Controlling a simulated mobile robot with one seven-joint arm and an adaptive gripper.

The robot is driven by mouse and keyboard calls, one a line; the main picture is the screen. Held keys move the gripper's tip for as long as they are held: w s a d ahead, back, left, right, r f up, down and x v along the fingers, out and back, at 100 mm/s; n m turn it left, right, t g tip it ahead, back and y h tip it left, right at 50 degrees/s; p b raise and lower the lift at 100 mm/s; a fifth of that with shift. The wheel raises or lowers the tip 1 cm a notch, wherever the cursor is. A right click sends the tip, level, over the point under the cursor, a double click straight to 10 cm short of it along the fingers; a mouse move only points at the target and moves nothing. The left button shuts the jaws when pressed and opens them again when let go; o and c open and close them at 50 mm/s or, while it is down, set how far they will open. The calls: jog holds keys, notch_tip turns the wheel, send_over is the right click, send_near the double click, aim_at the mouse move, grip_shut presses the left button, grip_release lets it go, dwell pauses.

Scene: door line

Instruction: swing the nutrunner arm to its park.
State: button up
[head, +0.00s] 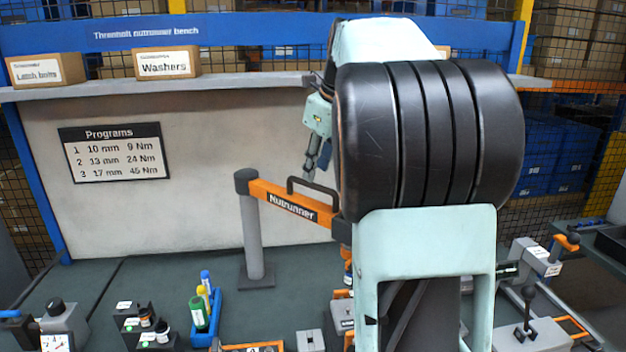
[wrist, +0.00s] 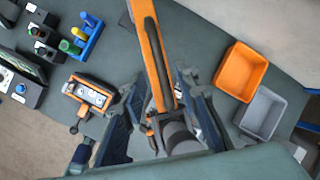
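The orange nutrunner arm (head: 284,203) reaches right from a grey post (head: 252,235) on the bench, with its far end hidden behind my arm. A black bar handle (head: 312,184) stands on top of it. In the wrist view the orange arm (wrist: 148,45) runs down the middle, with the dark handle along it and a grey tool head (wrist: 178,137) at the near end. My gripper (wrist: 165,112) is open, with its fingers apart on either side of the nutrunner arm. In the head view my gripper (head: 318,168) points down just above the handle. Contact cannot be told.
An orange bin (wrist: 240,71) and a grey bin (wrist: 262,112) lie right in the wrist view. A blue rack with coloured bottles (head: 208,310) stands at the bench front. Fixtures (head: 530,330) stand at the right. A shelf (head: 110,88) crosses above the back panel.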

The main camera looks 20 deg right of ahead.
aim_at(314, 185)
jog(key=shift+x, duration=2.1)
jog(key=shift+c, duration=0.6)
grip_shut()
